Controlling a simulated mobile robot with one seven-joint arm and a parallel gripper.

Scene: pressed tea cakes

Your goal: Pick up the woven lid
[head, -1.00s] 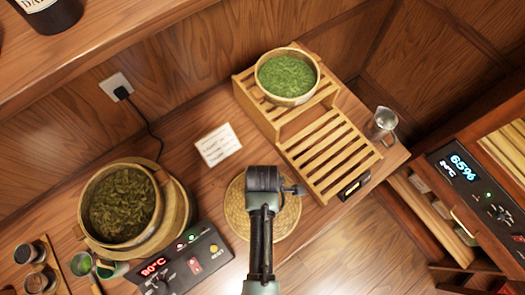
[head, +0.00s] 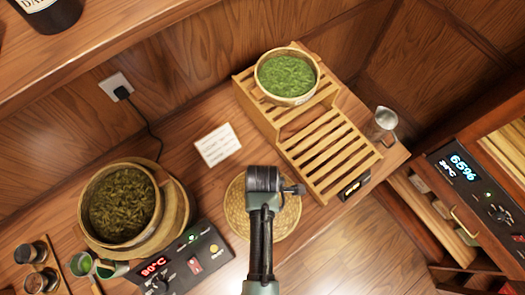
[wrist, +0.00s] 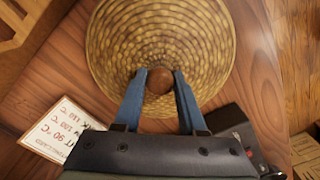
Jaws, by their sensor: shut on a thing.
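The woven lid (head: 236,208) is a round, straw-coloured disc on the wooden counter, partly hidden by my arm in the head view. In the wrist view the woven lid (wrist: 115,40) fills the upper middle, with a round brown knob (wrist: 160,80) at its centre. My gripper (wrist: 160,84) has its two blue fingers on either side of the knob and is shut on it. In the head view my gripper (head: 270,190) is over the lid and its fingertips are hidden. I cannot tell whether the lid touches the counter.
A steamer basket of dark leaves (head: 122,205) stands at left behind a control panel (head: 185,262) reading 90°C. A slatted wooden rack (head: 330,155) with a bowl of green leaves (head: 287,78) is behind right. A white card (head: 217,145) lies behind the lid. A glass pitcher (head: 383,124) stands at right.

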